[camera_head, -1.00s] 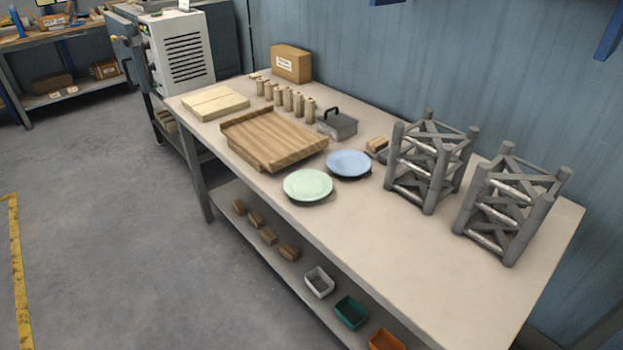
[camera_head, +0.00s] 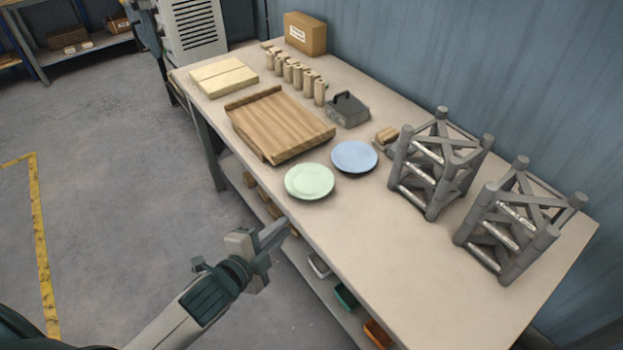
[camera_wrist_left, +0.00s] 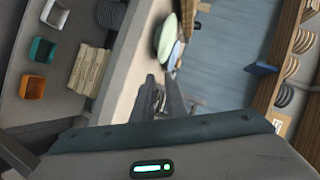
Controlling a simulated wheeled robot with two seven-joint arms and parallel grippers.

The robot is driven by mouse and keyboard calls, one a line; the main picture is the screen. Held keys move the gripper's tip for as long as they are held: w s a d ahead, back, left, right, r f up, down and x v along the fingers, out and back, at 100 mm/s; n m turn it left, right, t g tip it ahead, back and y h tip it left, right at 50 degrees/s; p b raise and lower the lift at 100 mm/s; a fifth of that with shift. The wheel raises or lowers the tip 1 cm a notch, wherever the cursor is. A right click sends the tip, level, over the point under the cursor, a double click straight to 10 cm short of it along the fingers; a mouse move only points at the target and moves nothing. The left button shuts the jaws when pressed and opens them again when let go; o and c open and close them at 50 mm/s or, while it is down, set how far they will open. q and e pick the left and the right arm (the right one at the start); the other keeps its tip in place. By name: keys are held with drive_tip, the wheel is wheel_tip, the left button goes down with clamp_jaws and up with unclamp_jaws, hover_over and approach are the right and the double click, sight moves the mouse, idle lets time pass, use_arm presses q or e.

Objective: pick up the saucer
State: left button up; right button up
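Two round dishes lie flat on the bench: a pale green saucer (camera_head: 309,181) near the front edge and a blue one (camera_head: 354,157) just behind it to the right. My left gripper (camera_head: 286,230) is in front of the bench's front edge, below the green saucer in the picture and apart from it. In the left wrist view its two narrow fingers (camera_wrist_left: 160,78) point toward the bench, close together with nothing seen between them; their exact gap is unclear. The green saucer (camera_wrist_left: 167,38) shows obliquely beyond the fingertips. My right gripper is out of view.
A slatted wooden board (camera_head: 280,125) lies left of the dishes. A grey handled block (camera_head: 347,110) and wooden pegs stand behind. Two grey frames (camera_head: 437,165) stand to the right. Small bins sit on the lower shelf. The bench's front right is clear.

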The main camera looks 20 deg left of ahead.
use_arm(q)
drive_tip(key=p, duration=0.3)
approach(314, 199)
drive_tip(key=x, duration=0.3)
drive_tip(key=shift+x, duration=0.85)
drive_tip(key=shift+s, duration=0.1)
drive_tip(key=shift+p+x, duration=0.7)
drive_tip(key=shift+x, duration=0.45)
drive_tip(key=shift+p+x, duration=0.4)
drive_tip(key=shift+x, duration=1.1)
